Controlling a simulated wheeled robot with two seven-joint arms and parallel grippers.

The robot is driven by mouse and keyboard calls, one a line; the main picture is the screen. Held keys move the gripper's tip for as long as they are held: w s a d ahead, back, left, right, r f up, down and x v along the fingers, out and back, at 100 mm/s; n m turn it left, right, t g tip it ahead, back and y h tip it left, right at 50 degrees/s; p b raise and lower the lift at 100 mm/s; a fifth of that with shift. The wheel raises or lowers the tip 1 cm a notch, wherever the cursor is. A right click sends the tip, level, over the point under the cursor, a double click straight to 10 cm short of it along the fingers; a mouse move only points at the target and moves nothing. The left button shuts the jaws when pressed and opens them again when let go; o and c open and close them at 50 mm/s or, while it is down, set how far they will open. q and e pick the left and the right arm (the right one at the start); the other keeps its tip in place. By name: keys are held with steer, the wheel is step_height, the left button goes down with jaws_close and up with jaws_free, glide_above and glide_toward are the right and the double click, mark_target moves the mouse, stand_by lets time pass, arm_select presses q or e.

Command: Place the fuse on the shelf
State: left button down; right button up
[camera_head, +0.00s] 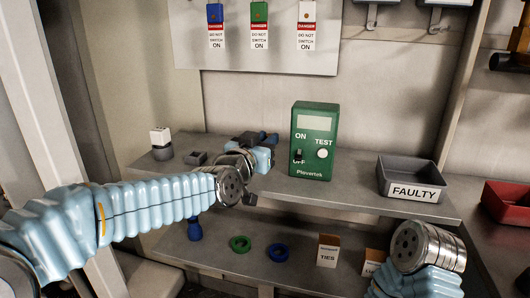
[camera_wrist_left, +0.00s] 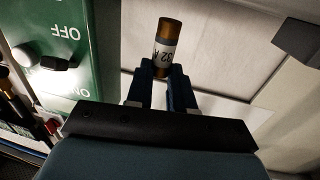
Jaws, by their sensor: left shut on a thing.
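My left gripper (camera_head: 266,137) reaches over the upper shelf (camera_head: 325,196), left of the green tester. In the left wrist view, its dark blue fingers (camera_wrist_left: 168,72) are shut on the fuse (camera_wrist_left: 168,42). The fuse is a small cylinder with copper-brown ends and a white label reading 32 A, and it sticks out past the fingertips. In the head view I cannot make out the fuse. Only the wrist of my right arm shows at the lower right; the right gripper is out of view.
The green tester (camera_head: 313,135) stands mid-shelf. A grey FAULTY bin (camera_head: 411,192) is to its right, a red bin (camera_head: 508,205) beyond. Tape rings and a TIES box (camera_head: 328,252) sit below. Free shelf lies between tester and FAULTY bin.

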arm_select(q)
steer(key=shift+f, duration=1.25)
steer(key=shift+f, duration=0.15)
steer(key=c, duration=1)
jaws_free()
steer(key=shift+s+a+r, duration=0.1)
steer(key=shift+s+r, duration=0.05)
steer(key=shift+r, duration=0.05)
steer(key=b+v, duration=0.1)
steer(key=v, duration=1)
steer(key=shift+s+a, duration=0.2)
steer(key=shift+s, duration=0.15)
